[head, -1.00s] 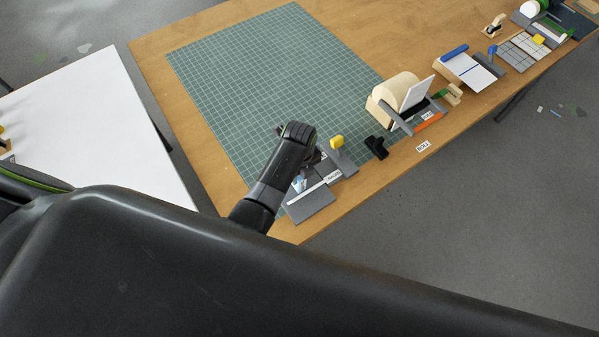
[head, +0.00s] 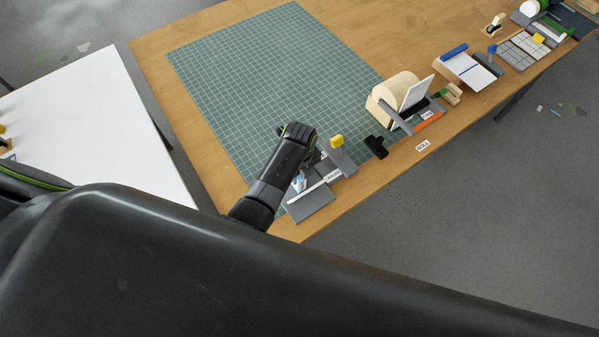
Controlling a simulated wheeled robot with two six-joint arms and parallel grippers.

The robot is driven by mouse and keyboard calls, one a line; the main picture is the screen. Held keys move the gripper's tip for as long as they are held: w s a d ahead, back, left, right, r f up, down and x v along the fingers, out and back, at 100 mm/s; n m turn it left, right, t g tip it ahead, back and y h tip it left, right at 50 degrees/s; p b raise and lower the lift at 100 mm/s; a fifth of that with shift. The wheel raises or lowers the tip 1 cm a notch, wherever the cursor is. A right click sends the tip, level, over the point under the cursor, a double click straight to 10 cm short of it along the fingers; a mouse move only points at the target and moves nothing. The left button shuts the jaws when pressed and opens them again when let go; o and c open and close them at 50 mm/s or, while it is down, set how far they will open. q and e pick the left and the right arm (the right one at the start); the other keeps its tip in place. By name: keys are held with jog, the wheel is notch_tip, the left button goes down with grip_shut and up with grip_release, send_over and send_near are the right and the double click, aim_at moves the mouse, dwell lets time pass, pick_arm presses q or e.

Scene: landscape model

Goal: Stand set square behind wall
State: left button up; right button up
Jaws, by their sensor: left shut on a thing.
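My left gripper (head: 300,150) is over the near corner of the green cutting mat, at the grey holder. Its black wrist hides the fingertips and most of what they grip. A small pale blue, clear-looking piece (head: 299,183) shows beside the wrist, just behind the holder's wall; it looks like part of the set square. The wall (head: 318,188) is a low, light strip with a label, running along a grey base (head: 311,206). I cannot tell whether the set square touches the wall or base. My right gripper is out of view.
The green mat (head: 270,80) is clear behind. A white table (head: 95,125) lies left.

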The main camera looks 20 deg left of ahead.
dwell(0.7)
pick_arm(q)
jog(key=o, duration=1.1)
jog(key=shift+f, duration=0.1)
jog(key=shift+r+p, duration=0.9)
jog(key=shift+r, duration=2.6)
